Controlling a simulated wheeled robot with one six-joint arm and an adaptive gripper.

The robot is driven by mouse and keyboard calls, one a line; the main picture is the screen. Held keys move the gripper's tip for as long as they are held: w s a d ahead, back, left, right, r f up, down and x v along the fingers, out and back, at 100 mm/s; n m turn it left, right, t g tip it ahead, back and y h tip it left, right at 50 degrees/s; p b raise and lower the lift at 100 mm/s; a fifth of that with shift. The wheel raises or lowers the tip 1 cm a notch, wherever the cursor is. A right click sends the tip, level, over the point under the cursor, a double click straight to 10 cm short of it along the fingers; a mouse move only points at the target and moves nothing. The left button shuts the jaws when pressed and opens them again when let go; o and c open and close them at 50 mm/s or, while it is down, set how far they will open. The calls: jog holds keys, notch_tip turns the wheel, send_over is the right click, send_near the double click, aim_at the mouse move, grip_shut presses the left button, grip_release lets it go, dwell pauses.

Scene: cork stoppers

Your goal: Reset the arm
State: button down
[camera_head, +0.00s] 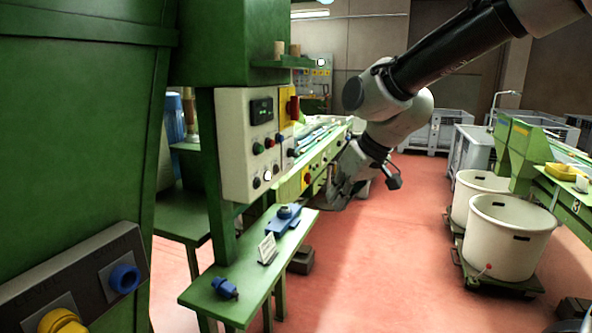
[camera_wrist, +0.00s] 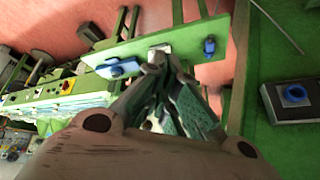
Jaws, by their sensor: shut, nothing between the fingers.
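My gripper (camera_head: 338,192) hangs at the end of my arm in the head view, beyond the far end of a narrow green shelf and beside the green machine line. In the wrist view my gripper (camera_wrist: 160,66) shows its fingers closed together, with nothing visible between them. Behind the fingertips in that view lies the green shelf (camera_wrist: 183,43). I cannot tell the exact gap between the fingers and the shelf. My arm reaches in from the upper right in the head view and bends down at the elbow.
The green shelf (camera_head: 250,262) carries a blue clamp-like part (camera_head: 284,219), a small white sign (camera_head: 267,249) and a blue fitting (camera_head: 224,288). A control panel (camera_head: 249,143) stands at left. White tubs (camera_head: 509,238) stand at right. Red floor (camera_head: 390,270) between is clear.

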jog(key=s+d+r+m+h, duration=0.1)
jog(key=s+d+m+h, duration=0.1)
jog(key=s+d, duration=0.8)
jog(key=s+d+r+m+h, duration=0.1)
jog(key=s+d+m, duration=0.3)
jog(key=s+d, duration=0.6)
jog(key=d+h, duration=0.1)
jog(key=d, duration=0.7)
jog(key=shift+d+m, duration=0.2)
jog(key=shift+m, duration=0.2)
